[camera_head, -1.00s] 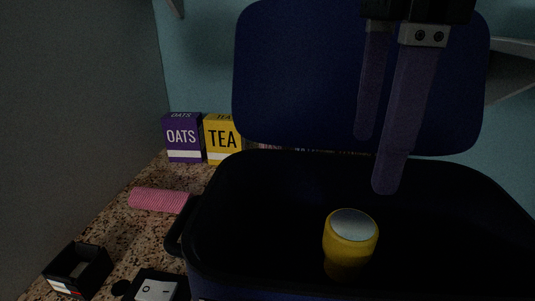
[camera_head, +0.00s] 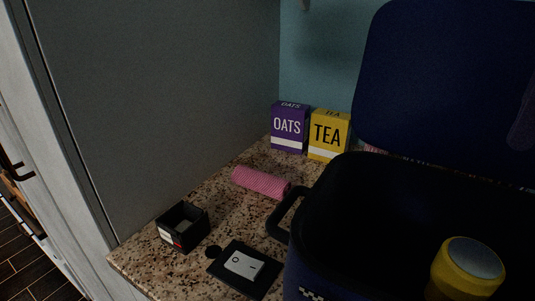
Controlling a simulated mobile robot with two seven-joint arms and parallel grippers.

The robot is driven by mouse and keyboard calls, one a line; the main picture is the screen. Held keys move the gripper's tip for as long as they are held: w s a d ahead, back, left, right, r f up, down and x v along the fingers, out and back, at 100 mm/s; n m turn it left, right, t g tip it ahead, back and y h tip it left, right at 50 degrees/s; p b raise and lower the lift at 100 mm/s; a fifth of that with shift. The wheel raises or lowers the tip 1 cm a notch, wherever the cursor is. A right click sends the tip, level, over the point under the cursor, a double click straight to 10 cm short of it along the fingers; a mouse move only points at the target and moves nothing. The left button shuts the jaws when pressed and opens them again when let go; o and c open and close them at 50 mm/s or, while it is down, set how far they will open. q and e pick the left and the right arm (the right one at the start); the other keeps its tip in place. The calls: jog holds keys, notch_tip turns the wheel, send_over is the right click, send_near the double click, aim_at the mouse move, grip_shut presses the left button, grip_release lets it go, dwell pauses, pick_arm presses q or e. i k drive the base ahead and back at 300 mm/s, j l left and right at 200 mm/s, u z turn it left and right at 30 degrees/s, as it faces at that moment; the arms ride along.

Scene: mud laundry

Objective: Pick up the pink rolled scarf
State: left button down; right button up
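The pink rolled scarf (camera_head: 261,183) lies on the speckled granite counter (camera_head: 215,215), left of the dark blue container. It has a ribbed texture and is fully visible, with nothing holding it. One dark finger of a gripper (camera_head: 523,122), likely my right one, shows at the right edge in front of the raised blue lid, well away from the scarf. The rest of that gripper is out of view, so its opening cannot be told. My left gripper is not in view.
A purple OATS box (camera_head: 290,129) and a yellow TEA box (camera_head: 329,135) stand behind the scarf. A small open black box (camera_head: 182,227) and a black switch plate (camera_head: 243,267) lie in front. The open blue container (camera_head: 310,235) holds a yellow can (camera_head: 465,270).

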aim_at(276, 187)
jog(key=i+j+u, duration=0.1)
jog(key=u, duration=0.25)
jog(key=i+j+u, duration=0.1)
jog(key=u, duration=0.25)
jog(key=i+j+u, duration=0.15)
jog(key=u, duration=0.2)
